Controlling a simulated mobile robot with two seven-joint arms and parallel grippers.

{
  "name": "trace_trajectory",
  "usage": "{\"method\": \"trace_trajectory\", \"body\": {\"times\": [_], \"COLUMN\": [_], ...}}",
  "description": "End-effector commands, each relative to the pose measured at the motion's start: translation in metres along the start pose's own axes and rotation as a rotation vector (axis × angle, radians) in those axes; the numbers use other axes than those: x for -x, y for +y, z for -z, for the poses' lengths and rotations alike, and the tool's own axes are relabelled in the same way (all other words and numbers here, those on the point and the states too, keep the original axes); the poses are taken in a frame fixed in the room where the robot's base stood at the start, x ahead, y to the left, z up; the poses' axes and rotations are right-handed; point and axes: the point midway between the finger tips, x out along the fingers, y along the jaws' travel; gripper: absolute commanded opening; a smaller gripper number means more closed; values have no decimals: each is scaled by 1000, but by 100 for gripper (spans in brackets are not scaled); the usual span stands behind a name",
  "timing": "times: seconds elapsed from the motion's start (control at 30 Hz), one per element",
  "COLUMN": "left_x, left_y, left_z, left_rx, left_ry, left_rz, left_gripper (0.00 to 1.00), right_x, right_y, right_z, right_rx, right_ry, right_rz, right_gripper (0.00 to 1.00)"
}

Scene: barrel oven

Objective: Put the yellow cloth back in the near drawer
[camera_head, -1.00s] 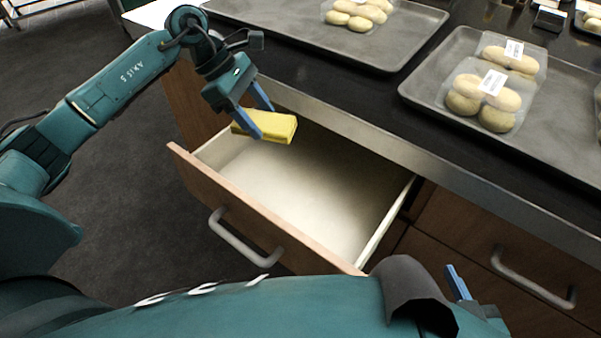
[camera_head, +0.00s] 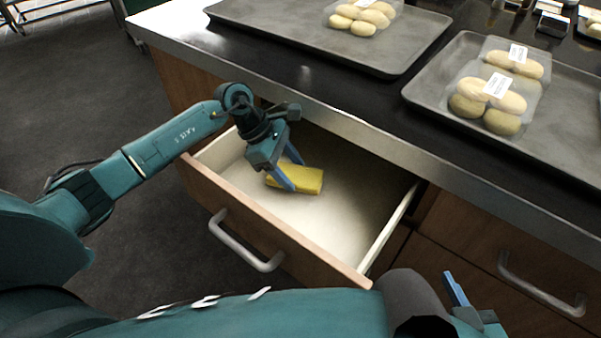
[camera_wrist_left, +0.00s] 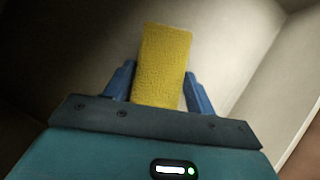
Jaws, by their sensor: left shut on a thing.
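The yellow cloth (camera_head: 305,180) is a folded block inside the open near drawer (camera_head: 350,228), low over the drawer's pale floor. I cannot tell whether it touches the floor. My left gripper (camera_head: 288,176) reaches down into the drawer, with its blue fingers shut on the cloth. In the left wrist view the cloth (camera_wrist_left: 163,65) stands out between the two fingers (camera_wrist_left: 160,92). My right gripper (camera_head: 456,290) shows only in part at the lower right, with one blue finger visible; its opening is hidden.
The drawer's front panel with a grey handle (camera_head: 243,243) faces me. The black counter (camera_head: 290,75) lies above and behind it. Trays (camera_head: 385,62) with packed buns (camera_head: 495,95) stand on the counter. A closed drawer with a handle (camera_head: 540,285) is at the right.

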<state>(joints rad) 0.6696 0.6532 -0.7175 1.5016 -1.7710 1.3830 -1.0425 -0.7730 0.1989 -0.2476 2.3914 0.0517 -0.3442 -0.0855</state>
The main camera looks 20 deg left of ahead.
Motion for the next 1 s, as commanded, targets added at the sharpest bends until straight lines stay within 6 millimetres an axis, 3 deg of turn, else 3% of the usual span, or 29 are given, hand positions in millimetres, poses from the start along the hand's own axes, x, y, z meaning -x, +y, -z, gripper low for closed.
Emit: {"method": "trace_trajectory", "body": {"times": [0.13,0.23,0.63,0.67,0.9,1.0], "left_x": [-14,-23,-26,-25,-25,-25], "left_y": [0,0,0,0,0,0], "left_z": [-23,-15,-12,-12,-12,-12], "left_rx": [-3,2,0,0,0,0], "left_ry": [-3,-1,0,0,0,0], "left_rz": [1,2,0,0,1,1], "left_gripper": [34,34,34,57,77,77], "right_x": [1,0,-1,-1,-1,-1], "right_y": [0,0,0,0,0,-1], "right_z": [1,-1,-6,-6,-5,-4], "right_rx": [-2,0,7,8,8,8], "right_ry": [3,2,-8,-10,-9,-8], "right_rz": [-1,-1,0,1,1,2], "right_gripper": [36,36,36,36,36,36]}}
